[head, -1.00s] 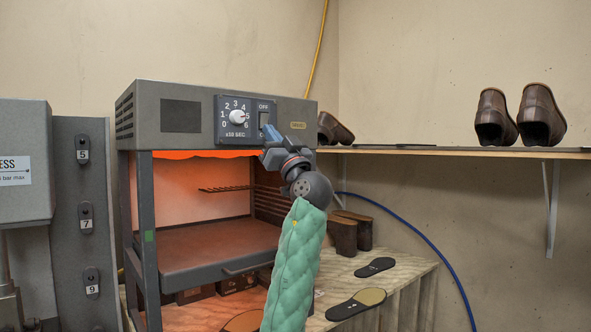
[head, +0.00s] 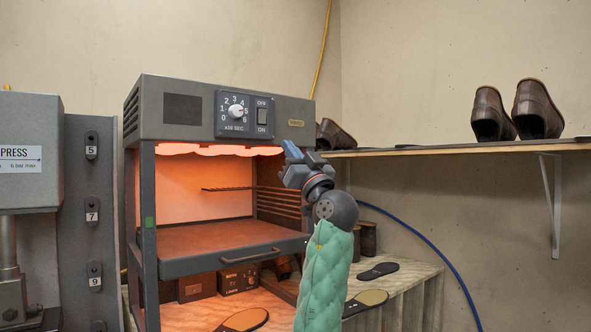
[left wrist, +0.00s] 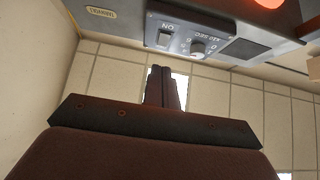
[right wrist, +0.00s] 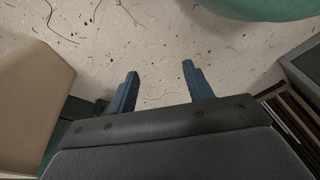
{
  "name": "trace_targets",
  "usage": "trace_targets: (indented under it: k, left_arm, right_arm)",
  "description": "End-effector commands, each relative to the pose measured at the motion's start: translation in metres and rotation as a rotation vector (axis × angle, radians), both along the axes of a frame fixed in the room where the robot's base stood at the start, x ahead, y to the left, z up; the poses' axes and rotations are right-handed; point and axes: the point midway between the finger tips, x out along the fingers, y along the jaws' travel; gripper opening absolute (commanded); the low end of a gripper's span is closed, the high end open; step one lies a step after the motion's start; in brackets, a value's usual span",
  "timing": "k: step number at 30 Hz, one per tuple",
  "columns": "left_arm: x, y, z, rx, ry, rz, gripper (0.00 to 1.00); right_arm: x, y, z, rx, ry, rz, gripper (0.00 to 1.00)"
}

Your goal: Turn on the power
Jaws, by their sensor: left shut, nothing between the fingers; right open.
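The grey oven-like machine (head: 220,93) has a control panel with a rocker switch (head: 262,116) marked OFF above and ON below. Beside the switch is a white dial (head: 236,111) marked x10 SEC. The chamber glows orange. I cannot tell which way the rocker is tilted. My left gripper (head: 290,149) is shut and empty, below and right of the switch and apart from it. In the left wrist view its closed fingers (left wrist: 160,85) show near the switch (left wrist: 164,39), not touching it. My right gripper (right wrist: 160,82) is open and empty over the speckled floor.
A drawer-like tray (head: 225,240) with a handle sits under the chamber. A wall shelf (head: 450,148) with brown shoes (head: 538,108) is at the right. Soles (head: 366,302) lie on the wooden bench. A press (head: 25,150) stands at the left. A blue hose (head: 440,255) hangs on the wall.

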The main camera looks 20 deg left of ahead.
Motion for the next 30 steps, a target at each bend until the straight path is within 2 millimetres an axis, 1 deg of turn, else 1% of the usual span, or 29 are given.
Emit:
trace_targets:
  k: [1, 3, 9, 12, 30]
  left_arm:
    - [-0.002, -0.002, -0.007, 0.0, 0.0, 0.0, 0.0]
    - [-0.005, -0.005, -0.012, 0.0, -0.001, 0.001, 0.0]
    - [-0.009, -0.011, -0.02, 0.0, -0.001, 0.001, 0.0]
    - [-0.01, -0.012, -0.021, 0.0, -0.001, 0.001, 0.0]
    - [-0.01, -0.013, -0.021, 0.0, -0.001, 0.001, 0.0]
  right_arm:
    - [0.003, 0.003, 0.003, 0.003, 0.003, -0.001, 0.51]
    - [0.005, 0.006, 0.011, 0.005, 0.008, -0.004, 0.51]
    - [0.011, 0.011, 0.027, 0.01, 0.018, -0.007, 0.51]
    - [0.012, 0.012, 0.031, 0.011, 0.022, -0.008, 0.51]
    - [0.012, 0.012, 0.033, 0.011, 0.024, -0.007, 0.51]
